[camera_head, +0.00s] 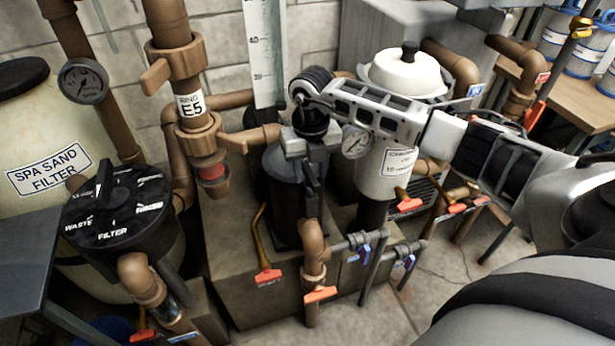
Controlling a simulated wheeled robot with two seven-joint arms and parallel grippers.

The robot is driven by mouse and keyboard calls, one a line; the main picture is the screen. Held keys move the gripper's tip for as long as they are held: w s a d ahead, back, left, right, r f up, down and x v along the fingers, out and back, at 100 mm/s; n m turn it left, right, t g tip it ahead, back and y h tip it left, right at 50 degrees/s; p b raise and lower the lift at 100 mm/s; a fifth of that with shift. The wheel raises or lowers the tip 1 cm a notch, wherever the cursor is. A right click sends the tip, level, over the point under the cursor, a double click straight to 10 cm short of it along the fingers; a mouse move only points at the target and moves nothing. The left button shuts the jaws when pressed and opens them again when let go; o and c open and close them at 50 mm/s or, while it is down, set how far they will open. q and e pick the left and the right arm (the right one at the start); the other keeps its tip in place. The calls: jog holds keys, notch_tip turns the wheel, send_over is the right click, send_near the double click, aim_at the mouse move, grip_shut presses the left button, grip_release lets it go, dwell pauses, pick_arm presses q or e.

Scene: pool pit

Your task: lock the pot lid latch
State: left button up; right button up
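A dark grey pot (287,190) stands on the plinth near the middle of the camera_head view. My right arm comes in from the right, and my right gripper (312,140) is over the top of the pot. The gripper hides most of the lid and the place where a latch could be, so I cannot make out the latch or its position. Grey finger-like parts are at the pot's top edge; I cannot tell whether they touch it or whether they are open or shut. My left gripper is not in view.
A white chlorine-type feeder (385,175) with a white lid stands right behind my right arm. A spa sand filter (38,115) with a black valve head (115,205) is at left. Brown pipes (196,140) and red-handled valves (320,294) crowd the front.

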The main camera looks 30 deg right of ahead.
jog(key=shift+r, duration=0.1)
jog(key=shift+r+p, duration=0.35)
notch_tip(320, 180, up, 5)
jog(key=shift+r+p, duration=0.15)
jog(key=shift+p, duration=0.75)
jog(key=shift+r, duration=0.45)
